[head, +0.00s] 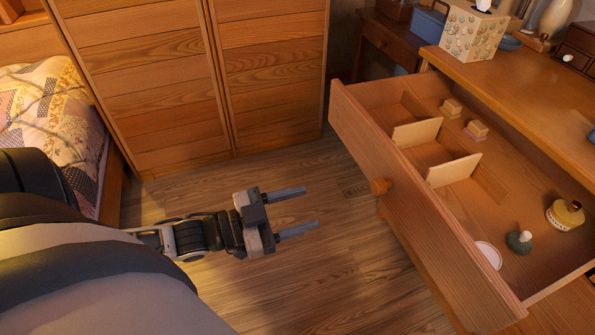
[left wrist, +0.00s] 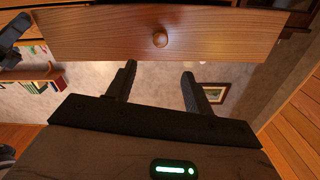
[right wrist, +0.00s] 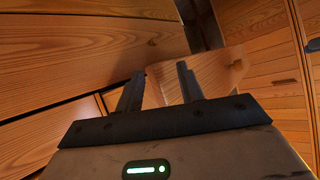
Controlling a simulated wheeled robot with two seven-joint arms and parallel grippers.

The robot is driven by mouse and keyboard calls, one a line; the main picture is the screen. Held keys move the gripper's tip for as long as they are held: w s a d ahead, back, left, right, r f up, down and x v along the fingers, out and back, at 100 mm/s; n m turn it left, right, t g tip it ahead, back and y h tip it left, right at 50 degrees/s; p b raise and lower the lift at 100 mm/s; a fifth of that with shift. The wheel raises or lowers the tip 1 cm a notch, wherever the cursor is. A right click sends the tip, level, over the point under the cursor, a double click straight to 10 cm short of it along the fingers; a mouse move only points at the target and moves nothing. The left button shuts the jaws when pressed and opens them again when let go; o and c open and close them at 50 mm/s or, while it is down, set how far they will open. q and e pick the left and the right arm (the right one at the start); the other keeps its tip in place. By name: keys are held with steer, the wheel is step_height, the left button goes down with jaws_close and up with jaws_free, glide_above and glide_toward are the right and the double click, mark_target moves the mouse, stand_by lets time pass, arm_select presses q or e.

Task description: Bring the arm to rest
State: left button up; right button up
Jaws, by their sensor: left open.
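My left gripper (head: 311,206) is open and empty above the wooden floor in the head view, its fingers pointing right toward the pulled-out drawer (head: 430,215). A clear gap lies between the fingertips and the drawer's round knob (head: 380,186). In the left wrist view the fingers (left wrist: 159,69) are apart with nothing between them, and the drawer front (left wrist: 215,32) shows beyond. My right gripper is outside the head view. In the right wrist view its fingers (right wrist: 160,70) are apart and empty, near wooden surfaces.
The drawer holds dividers, a yellow jar (head: 565,214), a dark green stoppered bottle (head: 519,242) and small blocks. A tissue box (head: 473,30) stands on the dresser. A tall wooden cabinet (head: 190,70) and a bed (head: 50,120) are behind. Floor around my left gripper is clear.

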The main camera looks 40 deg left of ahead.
steer(key=r+p, duration=0.2)
steer(key=p, duration=0.1)
steer(key=r+p, duration=0.2)
steer(key=p, duration=0.1)
steer(key=shift+s+d+r, duration=0.1)
steer(key=shift+d+r, duration=0.1)
steer(key=shift+r, duration=0.1)
arm_select(q)
steer(key=s+d+r+n+g+y+p, duration=0.3)
steer(key=s+d+n+g+y+p, duration=0.1)
steer(key=d, duration=0.5)
steer(key=n+y+p, duration=0.1)
steer(key=n+y, duration=0.1)
steer(key=n, duration=0.1)
steer(key=shift+s+d+y+p, duration=0.15)
steer(key=shift+d+y+p, duration=0.05)
steer(key=shift+y+p, duration=0.15)
arm_select(e)
steer(key=shift+s+d+r+g+h, duration=0.15)
steer(key=shift+d+r+h, duration=0.1)
steer(key=shift+r, duration=0.25)
steer(key=shift+s+d+r+g+h, duration=0.15)
steer(key=shift+d+r+h, duration=0.1)
steer(key=shift+r, duration=0.2)
